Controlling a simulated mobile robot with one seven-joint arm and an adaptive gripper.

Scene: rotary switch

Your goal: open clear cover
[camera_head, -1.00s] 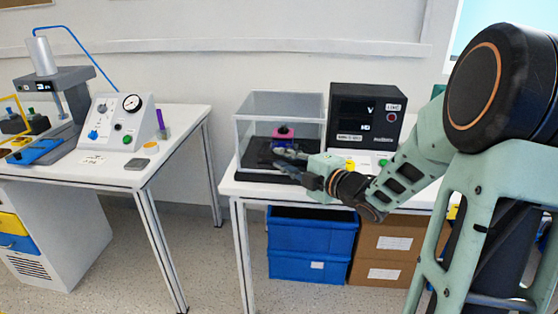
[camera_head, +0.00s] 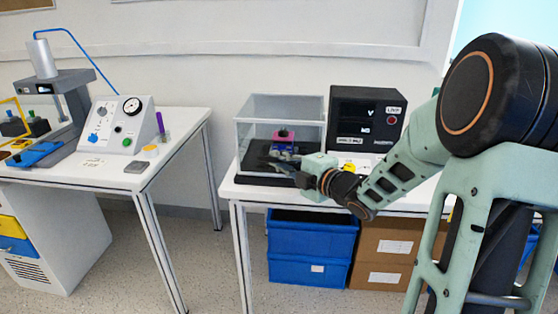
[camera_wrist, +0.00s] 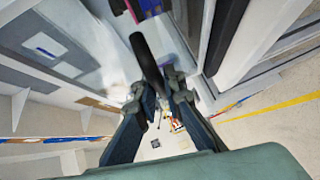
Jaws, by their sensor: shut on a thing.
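The clear cover (camera_head: 262,108) is a see-through box with pale edges. It stands over a black base (camera_head: 252,178) on the right-hand table, and a pink and dark device (camera_head: 284,139) shows inside. My gripper (camera_head: 282,166) is at the cover's front right, low by the base. In the wrist view my gripper (camera_wrist: 164,84) has its fingers close together around a dark rounded bar (camera_wrist: 146,55), which looks like a handle. The bar's join to the cover is hard to make out. The cover looks upright and closed.
A black box with a display (camera_head: 366,112) stands just right of the cover. Blue bins (camera_head: 312,245) and cardboard boxes (camera_head: 385,250) sit under the table (camera_head: 228,190). A second table (camera_head: 100,178) at left carries a press and a gauge box (camera_head: 122,125). A floor gap separates the tables.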

